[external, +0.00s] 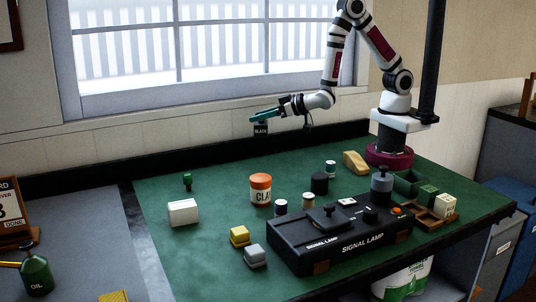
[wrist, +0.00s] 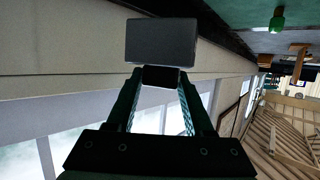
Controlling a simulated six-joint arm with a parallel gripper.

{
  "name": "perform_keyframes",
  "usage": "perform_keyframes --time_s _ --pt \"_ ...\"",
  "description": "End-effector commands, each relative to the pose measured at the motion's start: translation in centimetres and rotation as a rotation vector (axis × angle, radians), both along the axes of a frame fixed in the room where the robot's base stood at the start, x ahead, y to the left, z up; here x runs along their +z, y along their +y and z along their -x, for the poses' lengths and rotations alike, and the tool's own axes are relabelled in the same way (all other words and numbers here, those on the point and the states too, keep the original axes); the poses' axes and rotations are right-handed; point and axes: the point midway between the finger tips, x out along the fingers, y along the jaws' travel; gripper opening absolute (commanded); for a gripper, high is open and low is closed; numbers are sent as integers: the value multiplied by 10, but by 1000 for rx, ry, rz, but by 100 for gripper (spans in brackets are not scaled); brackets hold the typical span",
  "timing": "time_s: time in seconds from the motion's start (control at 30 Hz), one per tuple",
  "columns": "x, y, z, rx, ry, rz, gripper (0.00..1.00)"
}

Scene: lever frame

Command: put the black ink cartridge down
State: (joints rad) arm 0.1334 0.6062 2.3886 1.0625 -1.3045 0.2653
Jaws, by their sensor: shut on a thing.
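The black ink cartridge (external: 261,131), with a white "BLACK" label, hangs in the air at the tip of my gripper (external: 258,119) in the external view. It is high above the table's back edge, in front of the window wall. In the wrist view the cartridge (wrist: 160,42) is a dark grey block at the ends of the fingers. My gripper (wrist: 158,84) is shut on it there. The table's green top (external: 215,245) lies below and apart from the cartridge.
A signal lamp box (external: 340,238) fills the front middle. An orange-lidded clay jar (external: 260,189), a white block (external: 183,212), a small green piece (external: 187,181), a yellow block (external: 240,236) and a grey block (external: 255,255) stand around. The green surface between the white block and the back edge is mostly clear.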

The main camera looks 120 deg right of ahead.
Motion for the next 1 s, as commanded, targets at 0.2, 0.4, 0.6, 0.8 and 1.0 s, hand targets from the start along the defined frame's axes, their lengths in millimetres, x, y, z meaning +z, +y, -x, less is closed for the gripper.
perform_keyframes --time_s 0.2,0.4,0.6,0.8,1.0 --pt "-18 42 40 -116 7 3 0" --pt "-25 77 104 -280 3 3 0" --pt "-53 81 124 -329 6 4 0" --pt "-93 81 123 -329 4 4 0" --pt "-104 81 123 -329 0 0 0"
